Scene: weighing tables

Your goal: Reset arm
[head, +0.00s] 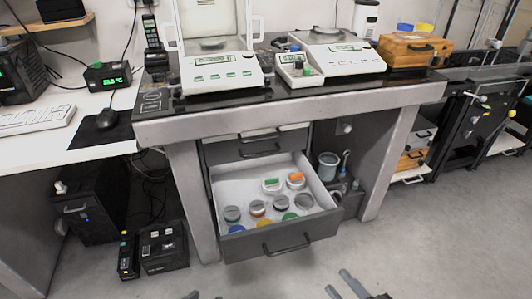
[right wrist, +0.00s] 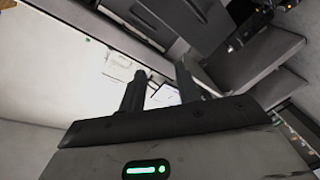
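My right gripper (head: 338,282) shows at the bottom edge of the head view, in front of the open drawer and low over the floor. In the right wrist view its two fingers (right wrist: 160,85) stand apart with nothing held between them. Only the tips of my left gripper (head: 204,296) show at the bottom edge of the head view, apart from each other, with nothing seen between them. The open drawer (head: 270,243) holds several round containers, with green and orange pieces on the two at the back. Both grippers are apart from the drawer.
The weighing table (head: 290,113) carries two balances (head: 218,75) (head: 330,52) and a small device (head: 298,70). A white desk (head: 60,130) stands at left, with black boxes (head: 162,246) on the floor below. An orange case (head: 405,50) sits at right. The floor at right is clear.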

